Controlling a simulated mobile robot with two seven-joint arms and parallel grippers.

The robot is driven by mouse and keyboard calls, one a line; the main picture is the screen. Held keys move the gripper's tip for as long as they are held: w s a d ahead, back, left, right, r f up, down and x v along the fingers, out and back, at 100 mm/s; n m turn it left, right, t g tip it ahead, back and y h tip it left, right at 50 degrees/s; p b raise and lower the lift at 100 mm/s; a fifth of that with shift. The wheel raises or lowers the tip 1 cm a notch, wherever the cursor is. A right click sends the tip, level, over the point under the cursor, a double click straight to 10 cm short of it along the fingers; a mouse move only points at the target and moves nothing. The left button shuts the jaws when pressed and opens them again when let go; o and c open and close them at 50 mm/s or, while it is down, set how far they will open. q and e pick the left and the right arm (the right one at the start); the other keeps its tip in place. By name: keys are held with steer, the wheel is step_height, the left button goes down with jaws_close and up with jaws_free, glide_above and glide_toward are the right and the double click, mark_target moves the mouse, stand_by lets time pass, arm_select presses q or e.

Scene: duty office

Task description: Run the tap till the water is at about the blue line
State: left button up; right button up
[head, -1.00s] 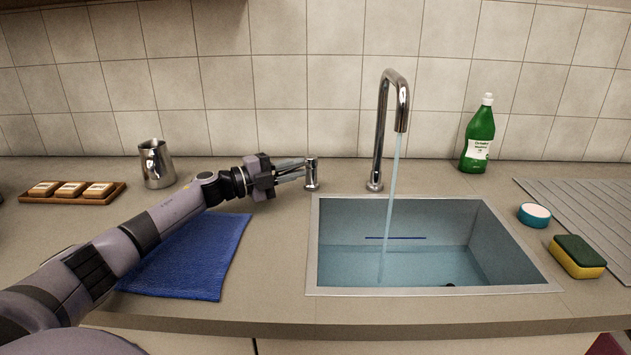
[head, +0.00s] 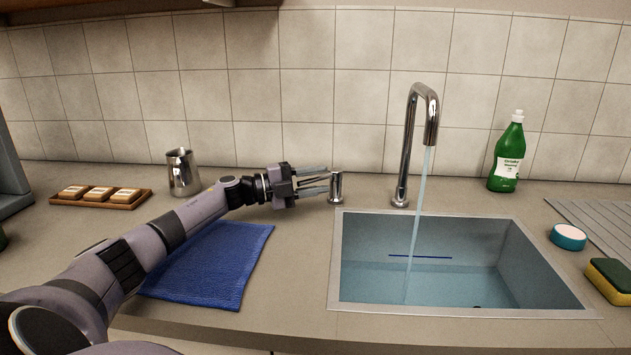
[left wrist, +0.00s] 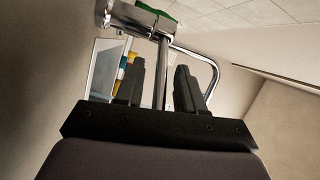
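The chrome tap (head: 406,150) runs a thin stream of water (head: 419,200) into the sink (head: 334,285). Water (head: 450,285) covers the sink's bottom, its surface a little below the blue line (head: 420,257) on the back wall. The short chrome tap handle (head: 336,187) stands left of the spout. My right gripper is out of view.
A blue cloth (head: 215,262) lies under my left arm. A steel jug (head: 182,173) and a wooden tray (head: 138,203) stand at the left. A green bottle (head: 508,155), a round blue-and-white item (head: 568,237) and a sponge (head: 610,283) are right of the sink.

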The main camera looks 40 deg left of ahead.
arm_select(q)
steer(key=shift+v, duration=0.8)
steer(key=shift+b+v, duration=0.4)
steer(key=shift+v, duration=2.35)
stand_by(4.4)
